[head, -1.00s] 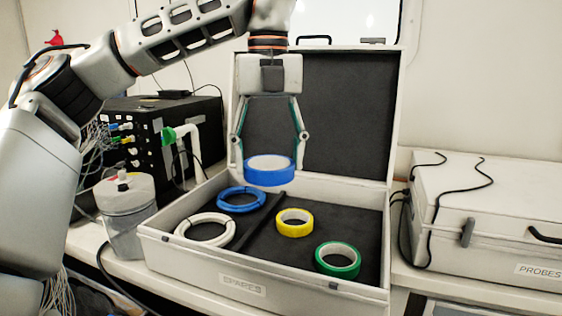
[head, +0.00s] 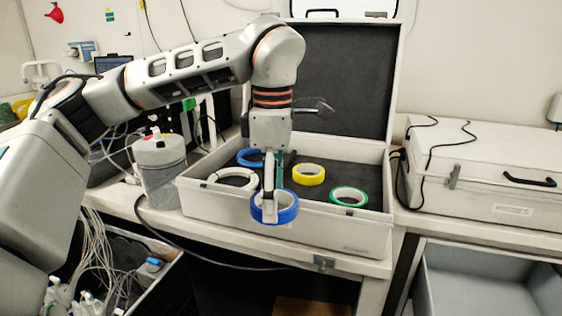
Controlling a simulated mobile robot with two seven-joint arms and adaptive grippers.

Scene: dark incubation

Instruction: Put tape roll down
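A blue tape roll (head: 289,212) hangs in front of the open case (head: 330,231), its ring tilted toward me. My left gripper (head: 269,205) points down and is shut on this roll, with a finger seen across the ring's opening. The roll covers part of the case's front wall. Inside the case lie a yellow tape roll (head: 309,183), a green-edged tape roll (head: 334,198), a white ring coil (head: 222,185) and a blue ring coil (head: 241,160), the last partly hidden by my gripper. My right gripper is not in view.
A closed white case (head: 490,174) stands on the bench at the right. A lidded jar (head: 160,165) stands left of the open case. A narrow strip of bench (head: 225,239) is bare in front. An open grey bin (head: 480,275) is below right, a dark crate with cables (head: 150,285) below left.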

